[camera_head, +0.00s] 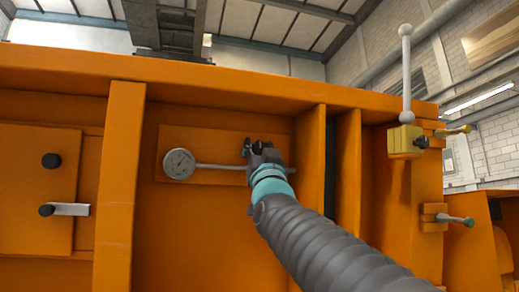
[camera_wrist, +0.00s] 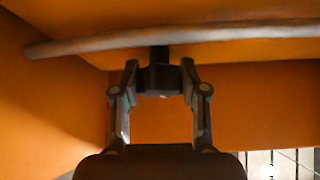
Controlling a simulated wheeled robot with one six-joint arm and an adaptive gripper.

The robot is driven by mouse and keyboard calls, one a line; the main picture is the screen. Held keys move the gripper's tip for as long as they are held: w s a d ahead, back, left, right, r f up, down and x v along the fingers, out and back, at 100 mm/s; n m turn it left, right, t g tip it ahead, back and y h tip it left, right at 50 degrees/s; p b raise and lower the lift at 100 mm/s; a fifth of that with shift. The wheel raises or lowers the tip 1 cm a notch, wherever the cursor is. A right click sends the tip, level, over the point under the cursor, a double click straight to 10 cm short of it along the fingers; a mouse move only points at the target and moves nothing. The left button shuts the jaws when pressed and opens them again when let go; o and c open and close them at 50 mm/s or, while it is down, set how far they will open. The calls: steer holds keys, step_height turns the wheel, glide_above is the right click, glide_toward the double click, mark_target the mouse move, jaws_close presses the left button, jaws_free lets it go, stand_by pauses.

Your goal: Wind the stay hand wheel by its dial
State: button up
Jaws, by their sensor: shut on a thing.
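A round pale dial (camera_head: 180,163) with a grey rim faces out from an orange panel, at the left end of a thin grey rod. The rod (camera_head: 220,166) runs right, behind my gripper. My gripper (camera_head: 250,149) is at the panel, right of the dial. In the wrist view my gripper (camera_wrist: 159,82) is shut on a dark block-like part (camera_wrist: 159,58), which I take to be the stay hand wheel. The grey rod (camera_wrist: 90,45) passes just above the fingertips there. My gripper hides most of the wheel in the head view, so its turn cannot be read.
An orange rib (camera_head: 120,180) stands left of the dial, and another (camera_head: 310,160) stands right of my gripper. A yellow block with a white ball-ended lever (camera_head: 406,85) and two small handles (camera_head: 455,219) are at right.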

steer(key=shift+r+m+h, duration=0.15)
steer(key=shift+m+h, duration=0.35)
steer(key=shift+m, duration=0.2)
steer(key=shift+m+h+p, duration=0.45)
steer(key=shift+m+h, duration=0.45)
steer(key=o, duration=1.1)
steer(key=shift+o, duration=0.2)
steer(key=a+v, duration=0.1)
steer(key=v, duration=1.1)
steer(key=shift+d+f, duration=0.25)
steer(key=shift+d, duration=0.25)
steer(key=shift+w, duration=0.1)
